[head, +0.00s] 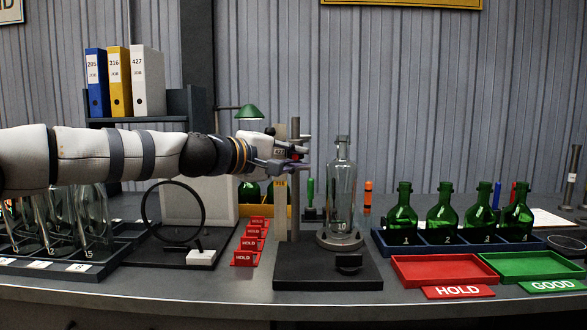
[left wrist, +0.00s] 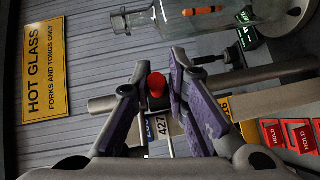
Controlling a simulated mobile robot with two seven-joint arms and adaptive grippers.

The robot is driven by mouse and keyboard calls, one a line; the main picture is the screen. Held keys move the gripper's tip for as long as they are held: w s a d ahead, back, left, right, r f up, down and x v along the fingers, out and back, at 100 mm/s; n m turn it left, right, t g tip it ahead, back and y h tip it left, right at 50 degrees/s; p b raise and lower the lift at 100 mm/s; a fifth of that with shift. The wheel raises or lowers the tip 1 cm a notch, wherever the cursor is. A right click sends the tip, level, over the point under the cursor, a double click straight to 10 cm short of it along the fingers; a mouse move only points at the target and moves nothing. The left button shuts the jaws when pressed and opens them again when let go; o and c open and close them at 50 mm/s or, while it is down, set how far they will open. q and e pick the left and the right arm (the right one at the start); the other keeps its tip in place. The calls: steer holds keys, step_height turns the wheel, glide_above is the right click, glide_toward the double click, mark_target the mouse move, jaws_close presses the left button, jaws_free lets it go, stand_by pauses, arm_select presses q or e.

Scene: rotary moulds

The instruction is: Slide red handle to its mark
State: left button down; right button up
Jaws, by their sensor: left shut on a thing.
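The red handle (left wrist: 156,84) is a small round knob between the purple-padded fingers of my left gripper (left wrist: 160,76) in the left wrist view. My left gripper (head: 303,160) is shut on it at the upper part of a grey post (head: 295,218). I cannot make out the mark itself. The post rises from a dark base (head: 325,275). My right gripper is not in view.
A clear bottle (head: 341,195) stands on a round seat just right of the post. Green bottles (head: 403,215) sit in a blue rack behind red (head: 440,270) and green (head: 530,266) trays. Red HOLD signs (head: 244,258) and clear bottles (head: 92,215) are to the left.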

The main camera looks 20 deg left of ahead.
arm_select(q)
steer(key=shift+f, duration=0.15)
steer(key=c, duration=1.7)
jaws_free()
steer(key=shift+o, duration=0.2)
steer(key=shift+s, duration=0.1)
steer(key=f+v, duration=0.1)
steer(key=v, duration=0.6)
steer(key=shift+r, duration=0.45)
steer(key=shift+s+a, duration=0.15)
